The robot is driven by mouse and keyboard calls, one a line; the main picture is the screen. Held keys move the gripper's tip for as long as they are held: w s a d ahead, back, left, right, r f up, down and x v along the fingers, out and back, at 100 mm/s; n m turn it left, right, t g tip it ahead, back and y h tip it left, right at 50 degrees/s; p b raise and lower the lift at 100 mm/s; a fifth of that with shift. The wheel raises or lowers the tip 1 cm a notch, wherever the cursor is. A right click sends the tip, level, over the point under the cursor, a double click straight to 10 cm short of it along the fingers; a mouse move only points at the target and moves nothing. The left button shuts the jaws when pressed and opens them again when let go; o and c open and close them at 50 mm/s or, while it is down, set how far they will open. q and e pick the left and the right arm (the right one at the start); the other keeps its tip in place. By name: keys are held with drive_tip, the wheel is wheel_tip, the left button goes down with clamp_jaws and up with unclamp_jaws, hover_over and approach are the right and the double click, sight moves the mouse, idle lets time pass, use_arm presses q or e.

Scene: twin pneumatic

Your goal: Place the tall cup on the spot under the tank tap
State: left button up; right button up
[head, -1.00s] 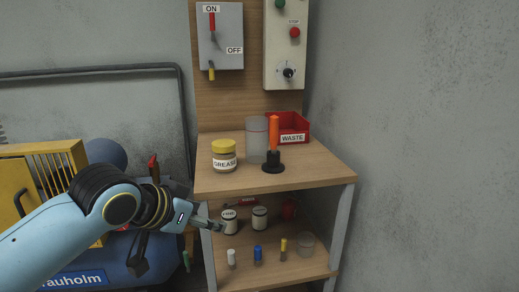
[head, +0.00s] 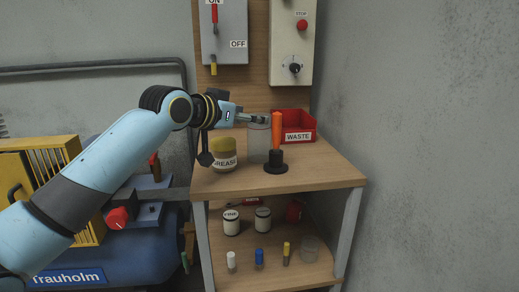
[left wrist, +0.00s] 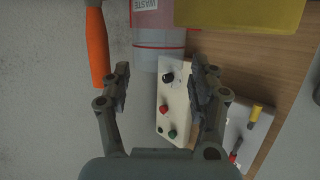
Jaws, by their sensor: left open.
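The tall cup (head: 259,146), clear and greyish, stands upright on the top shelf between the grease jar and the orange-handled tool. In the left wrist view the clear cup (left wrist: 158,52) lies ahead of the fingers, near the top middle. My left gripper (head: 263,120) is at the height of the cup's rim in the head view and partly covers it. In the wrist view my left gripper (left wrist: 160,82) is open, with nothing between its fingers. The blue tank (head: 150,262) is at the lower left. I cannot pick out its tap or the spot. My right gripper is out of view.
The orange-handled tool (head: 277,134) stands close right. The red waste bin (head: 305,123) is behind. Several jars and small items fill the lower shelf.

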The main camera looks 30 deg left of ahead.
use_arm(q)
drive_tip(key=x, duration=0.4)
drive_tip(key=shift+w+d+b, duration=0.15)
drive_tip(key=shift+w+b, duration=0.15)
drive_tip(key=shift+b, duration=0.1)
drive_tip(key=shift+c, duration=0.4)
clamp_jaws()
